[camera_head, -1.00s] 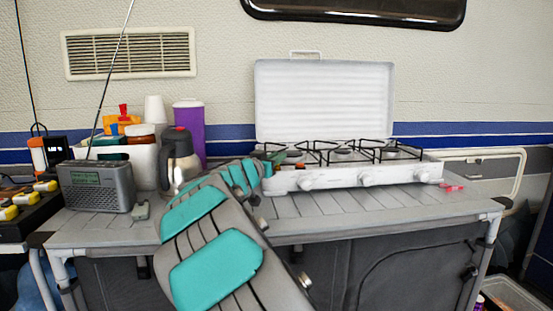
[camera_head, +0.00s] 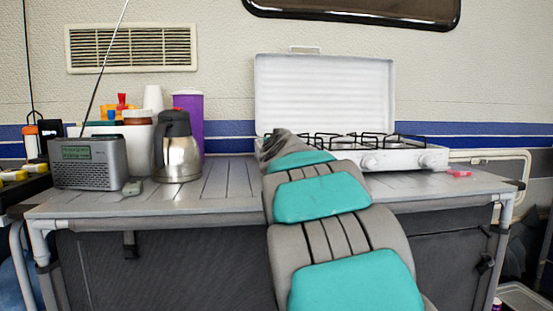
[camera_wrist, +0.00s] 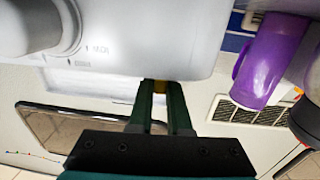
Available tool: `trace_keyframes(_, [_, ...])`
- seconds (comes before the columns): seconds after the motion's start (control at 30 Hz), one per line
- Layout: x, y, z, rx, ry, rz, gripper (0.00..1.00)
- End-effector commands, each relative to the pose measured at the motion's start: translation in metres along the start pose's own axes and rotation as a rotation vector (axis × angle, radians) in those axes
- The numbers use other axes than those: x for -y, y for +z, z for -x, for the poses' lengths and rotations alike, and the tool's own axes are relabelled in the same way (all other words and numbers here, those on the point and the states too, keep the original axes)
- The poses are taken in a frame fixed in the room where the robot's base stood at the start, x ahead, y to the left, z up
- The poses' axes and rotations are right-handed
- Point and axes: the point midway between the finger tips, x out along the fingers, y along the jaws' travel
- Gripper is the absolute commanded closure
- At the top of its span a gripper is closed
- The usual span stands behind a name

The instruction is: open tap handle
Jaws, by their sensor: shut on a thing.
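The white gas stove (camera_head: 400,160) stands on the table with its lid up. Its left end is hidden behind my arm in the head view. In the wrist view, the stove body (camera_wrist: 125,40) fills the top, with a round knob (camera_wrist: 30,25) at upper left. My gripper (camera_wrist: 160,88) has its two dark green fingers close together at the stove's edge. The head view does not show my gripper, which is behind my arm.
A steel jug (camera_head: 178,160), a grey radio (camera_head: 88,163) and a purple cup (camera_head: 188,115) stand on the table left of my arm. The purple cup also shows in the wrist view (camera_wrist: 268,62). A bare strip of table (camera_head: 228,180) lies beside the jug.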

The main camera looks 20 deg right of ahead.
Motion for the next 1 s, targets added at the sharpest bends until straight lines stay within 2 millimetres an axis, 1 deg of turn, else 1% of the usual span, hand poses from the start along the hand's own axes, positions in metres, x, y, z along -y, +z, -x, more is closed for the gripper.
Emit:
trace_keyframes(0.03, [-0.0002,0.0040,0.0000,-0.004,-0.018,-0.001,1.00])
trace_keyframes(0.3, [0.0002,0.0007,-0.0005,-0.002,-0.077,0.000,1.00])
trace_keyframes(0.77, [0.0002,-0.0027,-0.0001,-0.004,-0.085,0.000,1.00])
trace_keyframes(0.8, [0.0002,-0.0027,-0.0001,-0.004,-0.085,0.000,0.80])
trace_keyframes(1.0, [0.0002,-0.0018,-0.0002,-0.002,-0.086,0.000,0.58])
